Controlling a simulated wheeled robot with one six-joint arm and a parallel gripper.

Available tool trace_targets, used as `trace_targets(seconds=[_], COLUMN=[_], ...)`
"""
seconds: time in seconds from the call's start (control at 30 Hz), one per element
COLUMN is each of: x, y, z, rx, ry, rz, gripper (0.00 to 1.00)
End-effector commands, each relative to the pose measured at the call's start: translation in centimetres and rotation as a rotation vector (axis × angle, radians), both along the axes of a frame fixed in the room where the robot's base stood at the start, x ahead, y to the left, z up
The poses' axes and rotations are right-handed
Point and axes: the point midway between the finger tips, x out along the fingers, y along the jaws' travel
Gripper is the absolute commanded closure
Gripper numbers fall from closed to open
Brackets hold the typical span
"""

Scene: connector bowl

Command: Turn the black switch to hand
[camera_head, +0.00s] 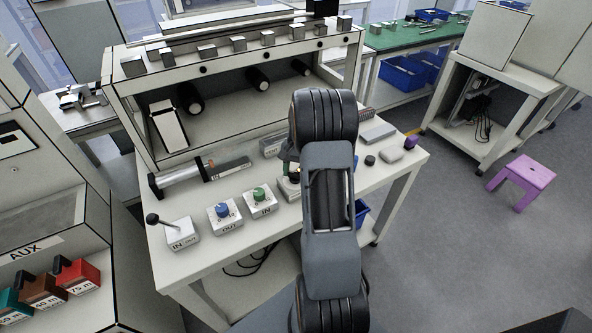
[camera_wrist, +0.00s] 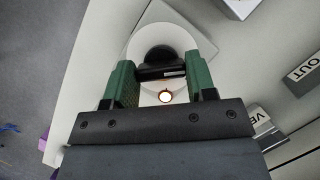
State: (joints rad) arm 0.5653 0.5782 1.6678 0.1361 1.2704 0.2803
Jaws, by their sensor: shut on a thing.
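The black switch (camera_wrist: 160,54) is a dark knob on a round white plate (camera_wrist: 184,40), set on a pale box. In the wrist view my gripper (camera_wrist: 161,72) has its two green fingers on either side of the knob, shut on it. A small orange-white lamp (camera_wrist: 166,96) glows on the plate just below the knob. In the head view my gripper (camera_head: 290,172) is down at a pale box (camera_head: 285,189) on the bench. My arm hides much of that box, and I cannot make out the switch's marks or its exact setting.
Boxes with a green knob (camera_head: 259,194), a blue knob (camera_head: 222,210) and a black-tipped lever (camera_head: 153,219) stand to the left on the bench (camera_head: 240,250). A shelf (camera_head: 235,112) stands behind.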

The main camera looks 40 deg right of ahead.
Motion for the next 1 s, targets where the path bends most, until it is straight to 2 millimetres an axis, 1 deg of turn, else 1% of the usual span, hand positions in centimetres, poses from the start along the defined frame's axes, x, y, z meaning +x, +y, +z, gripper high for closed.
trace_targets(seconds=[0.37, 0.4, 0.63, 0.87, 1.0], x=[0.03, 0.02, 0.02, 0.02, 0.24], y=[-0.02, -0.02, -0.01, -0.01, -0.28], z=[0.06, 0.06, 0.04, 0.05, 0.75], rx=[-0.002, -0.002, -0.001, -0.001, -0.002], ry=[-0.001, -0.001, -0.001, -0.001, -0.002], rz=[0.008, 0.008, 0.005, 0.005, 0.004], gripper=[0.73, 0.46, 0.24, 0.23, 0.23])
